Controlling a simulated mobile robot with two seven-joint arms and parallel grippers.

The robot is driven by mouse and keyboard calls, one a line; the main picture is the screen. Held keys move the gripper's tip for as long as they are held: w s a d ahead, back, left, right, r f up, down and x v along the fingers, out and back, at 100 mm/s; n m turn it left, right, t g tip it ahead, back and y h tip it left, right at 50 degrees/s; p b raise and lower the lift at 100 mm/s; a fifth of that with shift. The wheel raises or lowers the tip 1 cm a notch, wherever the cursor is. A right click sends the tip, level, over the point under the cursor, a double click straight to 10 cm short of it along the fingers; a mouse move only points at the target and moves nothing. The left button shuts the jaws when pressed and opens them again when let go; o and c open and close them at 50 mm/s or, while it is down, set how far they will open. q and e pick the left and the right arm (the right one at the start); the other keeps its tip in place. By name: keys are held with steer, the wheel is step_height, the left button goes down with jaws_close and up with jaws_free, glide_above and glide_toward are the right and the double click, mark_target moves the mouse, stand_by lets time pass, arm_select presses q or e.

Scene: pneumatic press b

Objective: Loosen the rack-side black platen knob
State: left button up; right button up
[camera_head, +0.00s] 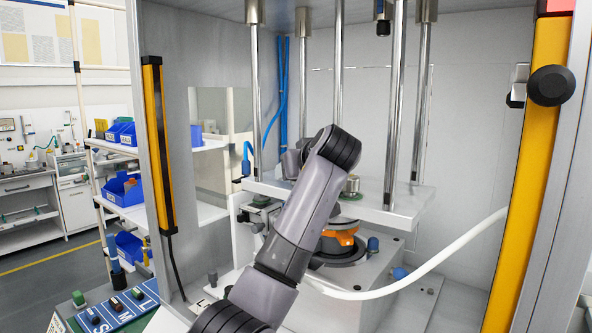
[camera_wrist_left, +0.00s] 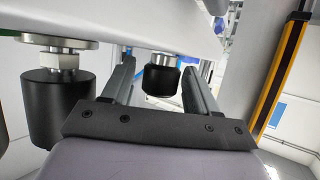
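In the left wrist view, a black platen knob (camera_wrist_left: 160,79) hangs under the pale platen (camera_wrist_left: 150,20). It shows between the two fingers of my left gripper (camera_wrist_left: 161,70), which is open, with a gap visible on each side. I cannot tell how far the fingertips reach along it. A second, larger-looking black knob (camera_wrist_left: 57,105) hangs nearer at the left, outside the fingers. In the head view, my left arm crosses in front of the platen (camera_head: 405,203) and hides part of it. My left gripper is hidden there. My right gripper is not in view.
Steel columns (camera_head: 395,100) rise through the platen. An orange-and-black part (camera_head: 338,240) sits beneath it, and a white hose (camera_head: 440,258) curves at the right. Yellow guard bars (camera_head: 158,145) flank the opening. A rack with blue bins (camera_head: 122,190) stands outside at the left.

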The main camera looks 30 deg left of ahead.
arm_select(q)
steer(key=shift+r, duration=0.1)
steer(key=shift+s+d+r, duration=0.15)
steer(key=shift+s+d, duration=0.15)
steer(key=shift+d, duration=0.1)
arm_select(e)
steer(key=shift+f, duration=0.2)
arm_select(q)
steer(key=b+v, duration=0.2)
steer(key=v, duration=0.4)
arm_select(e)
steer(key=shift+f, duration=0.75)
